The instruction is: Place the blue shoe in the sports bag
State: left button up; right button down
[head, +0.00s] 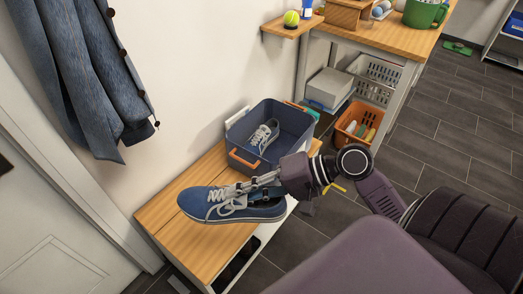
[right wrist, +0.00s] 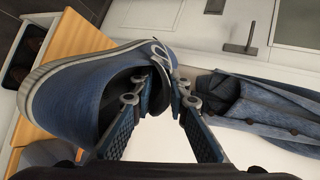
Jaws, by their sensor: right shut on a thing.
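A blue shoe with white laces and a pale sole (head: 210,208) is over the front part of the wooden bench; I cannot tell whether it touches the top. My right gripper (head: 262,186) is shut on the shoe near its opening. In the right wrist view, the fingers (right wrist: 163,88) are at the collar of the shoe (right wrist: 75,95). My left gripper is not in view.
The wooden bench (head: 165,222) runs along the wall. A blue denim jacket (head: 85,75) hangs at left. An orange basket (head: 357,125) stands right of the bag, under a wooden table (head: 400,40).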

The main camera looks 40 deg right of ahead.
aim_at(278, 152)
jog(key=l+u, duration=0.4)
jog(key=i+l+u, duration=0.1)
jog(key=l+u, duration=0.15)
jog(key=u, duration=0.2)
jog(key=l+u, duration=0.4)
jog(key=k+l+u, duration=0.1)
jog(key=l, duration=0.25)
jog(key=k+l, duration=0.1)
jog(key=l, duration=0.3)
jog(key=k+l+u, duration=0.15)
jog(key=l, duration=0.55)
jog(key=k+l+u, duration=0.15)
jog(key=l, duration=0.2)
jog(key=k+l, duration=0.15)
jog(key=l, duration=0.2)
jog(key=k+l, duration=0.1)
jog(key=l, duration=0.25)
jog(key=k+l, duration=0.1)
jog(key=l, duration=0.2)
jog(key=k+l, duration=0.15)
jog(key=l, duration=0.2)
jog(key=i+u, duration=0.05)
